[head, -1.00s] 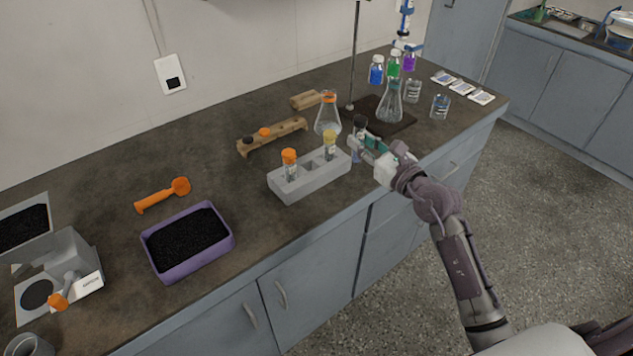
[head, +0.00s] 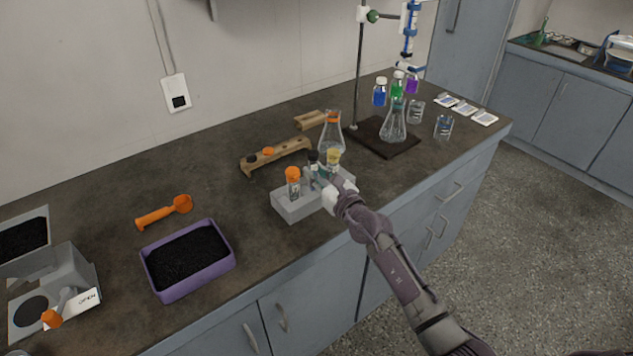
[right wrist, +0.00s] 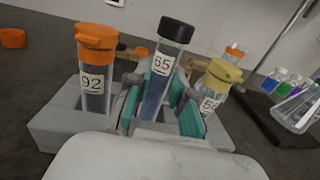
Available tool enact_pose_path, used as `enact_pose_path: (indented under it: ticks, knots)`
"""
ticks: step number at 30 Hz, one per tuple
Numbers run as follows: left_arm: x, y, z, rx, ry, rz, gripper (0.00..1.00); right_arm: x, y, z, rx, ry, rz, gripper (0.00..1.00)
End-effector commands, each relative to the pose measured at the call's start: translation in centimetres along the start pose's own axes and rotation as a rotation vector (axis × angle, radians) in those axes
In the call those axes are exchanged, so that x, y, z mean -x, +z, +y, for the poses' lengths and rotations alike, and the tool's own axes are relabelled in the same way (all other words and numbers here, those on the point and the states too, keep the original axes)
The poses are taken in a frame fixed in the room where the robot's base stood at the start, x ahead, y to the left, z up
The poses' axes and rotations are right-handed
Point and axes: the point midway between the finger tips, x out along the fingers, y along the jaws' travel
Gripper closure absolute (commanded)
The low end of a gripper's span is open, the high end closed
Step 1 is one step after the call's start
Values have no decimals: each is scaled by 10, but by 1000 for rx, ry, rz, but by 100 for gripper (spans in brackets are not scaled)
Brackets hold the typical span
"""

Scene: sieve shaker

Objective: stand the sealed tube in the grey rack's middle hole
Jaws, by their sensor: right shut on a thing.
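The black-capped tube (right wrist: 161,75), labelled 65 with dark blue contents, is upright or slightly tilted in the right wrist view. My right gripper (right wrist: 158,100) is shut around it. In the head view the tube's black cap (head: 314,156) shows between the two racked tubes, and my right gripper (head: 318,178) is at the middle of the grey rack (head: 290,208). The cap sits a little higher than its neighbours. The tube's lower end and the middle hole are hidden by the gripper, so I cannot tell whether it is in the hole. My left gripper is out of view.
An orange-capped tube (head: 293,184) labelled 92 and a yellow-capped tube (head: 333,157) stand in the rack's outer holes, close beside my fingers. A flask (head: 331,135) and a wooden rack (head: 278,156) stand behind.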

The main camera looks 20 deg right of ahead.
Motion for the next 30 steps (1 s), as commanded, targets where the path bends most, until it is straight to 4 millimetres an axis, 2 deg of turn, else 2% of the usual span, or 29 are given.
enact_pose_path:
  ticks: [1, 3, 15, 16, 20, 30]
  knots:
    - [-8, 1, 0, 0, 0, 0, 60, 0, -12, -1, 4, 1, 2, 100]
    - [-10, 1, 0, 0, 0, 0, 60, 0, -17, 0, 2, 0, 0, 100]
    - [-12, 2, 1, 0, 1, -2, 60, 0, -21, 0, -1, 0, -1, 100]
    - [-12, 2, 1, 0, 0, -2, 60, 0, -21, 0, 0, 0, -1, 76]
    - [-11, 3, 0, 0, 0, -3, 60, 0, -20, 0, 0, 0, 0, 54]
    - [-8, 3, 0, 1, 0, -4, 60, 0, -17, 0, -1, 0, -1, 53]
